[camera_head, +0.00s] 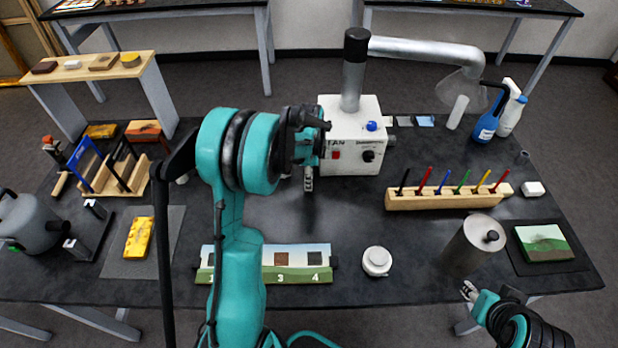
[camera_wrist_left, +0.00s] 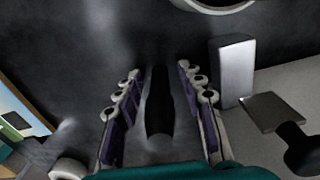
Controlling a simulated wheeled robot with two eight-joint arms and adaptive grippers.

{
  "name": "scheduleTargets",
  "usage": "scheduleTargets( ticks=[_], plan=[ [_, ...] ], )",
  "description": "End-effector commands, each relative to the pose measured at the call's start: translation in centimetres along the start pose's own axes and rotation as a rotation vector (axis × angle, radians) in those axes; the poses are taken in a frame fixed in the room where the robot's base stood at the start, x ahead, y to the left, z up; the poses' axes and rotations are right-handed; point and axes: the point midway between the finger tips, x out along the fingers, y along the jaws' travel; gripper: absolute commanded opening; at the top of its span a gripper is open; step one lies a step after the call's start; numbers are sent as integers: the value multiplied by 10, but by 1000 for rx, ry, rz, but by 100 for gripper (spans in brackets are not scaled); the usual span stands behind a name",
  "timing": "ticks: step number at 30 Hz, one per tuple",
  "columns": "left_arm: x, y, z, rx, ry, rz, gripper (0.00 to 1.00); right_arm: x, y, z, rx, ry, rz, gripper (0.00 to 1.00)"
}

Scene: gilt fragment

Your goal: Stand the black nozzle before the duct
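A black tapered piece that looks like the nozzle (camera_wrist_left: 160,105) shows in the left wrist view, between the two fingers of my left gripper (camera_wrist_left: 163,85). The fingers are apart, with a visible gap on each side of it. In the head view my left gripper (camera_head: 308,180) points down just left of the white fan box (camera_head: 350,150); the nozzle cannot be made out clearly there. The silver duct (camera_head: 425,50) runs right from the box's column to a clear hood (camera_head: 461,88). My right gripper (camera_head: 469,291) is at the front right edge, its opening unclear.
A wooden rack of coloured pens (camera_head: 445,200) stands right of centre. A metal cylinder (camera_head: 472,247), a white round jar (camera_head: 377,262) and a numbered strip (camera_head: 295,276) are nearer. Blue and white bottles (camera_head: 490,120) stand at the back right. The middle table is mostly clear.

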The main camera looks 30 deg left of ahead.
Motion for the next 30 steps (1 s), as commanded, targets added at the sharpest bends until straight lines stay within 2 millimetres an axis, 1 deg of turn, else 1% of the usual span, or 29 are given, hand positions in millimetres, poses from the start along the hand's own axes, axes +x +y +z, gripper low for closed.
scheduleTargets(
  ticks=[5,9,12,16,20,22,23,26,29,30],
  plan=[
    [-34,0,0,0,0,0,39,-10,0,-7,0,0,0,40],
    [-67,0,0,0,0,0,39,-18,0,-13,0,0,0,40],
    [-87,0,0,0,0,0,39,-22,0,-16,0,0,0,40],
    [-107,0,0,0,0,0,39,-26,0,-19,0,0,0,40],
    [-118,0,0,-2,0,-1,39,-28,0,-20,0,0,0,40],
    [-125,5,-2,-17,2,-10,39,-28,0,-20,0,0,0,40],
    [-128,8,-4,-30,4,-17,39,-28,0,-20,0,0,0,40],
    [-146,28,-13,-111,18,-63,39,-28,0,-20,0,0,0,40],
    [-167,59,-25,-244,52,-133,39,-28,0,-20,0,0,0,40],
    [-175,73,-30,-305,73,-163,39,-28,0,-20,0,0,0,40]
  ],
)
